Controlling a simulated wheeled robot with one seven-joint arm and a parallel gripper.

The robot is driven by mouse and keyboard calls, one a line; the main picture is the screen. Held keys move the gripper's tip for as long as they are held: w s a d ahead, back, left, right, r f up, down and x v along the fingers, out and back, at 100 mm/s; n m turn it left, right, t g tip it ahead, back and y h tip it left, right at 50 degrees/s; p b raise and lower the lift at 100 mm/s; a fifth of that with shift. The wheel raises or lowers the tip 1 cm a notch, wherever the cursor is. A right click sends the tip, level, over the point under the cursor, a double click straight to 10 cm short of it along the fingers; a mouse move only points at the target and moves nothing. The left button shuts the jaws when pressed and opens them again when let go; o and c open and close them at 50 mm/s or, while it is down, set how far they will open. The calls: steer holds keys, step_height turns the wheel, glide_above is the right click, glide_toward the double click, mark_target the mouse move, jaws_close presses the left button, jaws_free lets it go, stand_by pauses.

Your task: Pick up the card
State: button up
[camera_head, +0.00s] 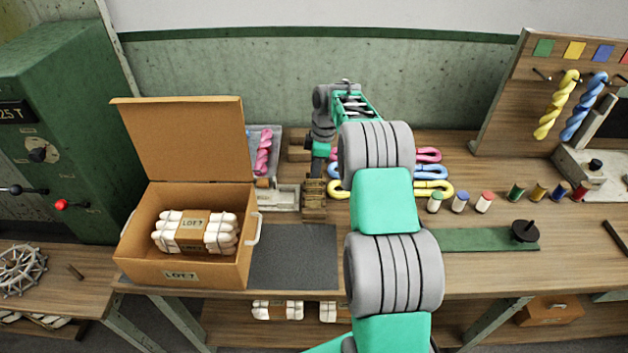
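My gripper (317,168) hangs down over the back middle of the bench, small and partly merged with a brown, stand-like object (314,207) below it. I cannot tell whether its fingers are open or whether they touch anything. No loose card stands out clearly. A tan band marked LOT 7 (194,224) lies across the white skein bundle (167,240) in the open cardboard box (133,263), well left of my gripper. Small coloured squares, such as a green one (543,47), are on the upright board at the right.
The box's raised lid (180,140) stands left of my gripper. A dark mat (293,256) is bare in front. Pink, blue and yellow skeins (433,171) lie behind my arm. Several small spools (484,203) and a green strip (470,240) lie right.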

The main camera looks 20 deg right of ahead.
jaws_close()
stand_by(1.3)
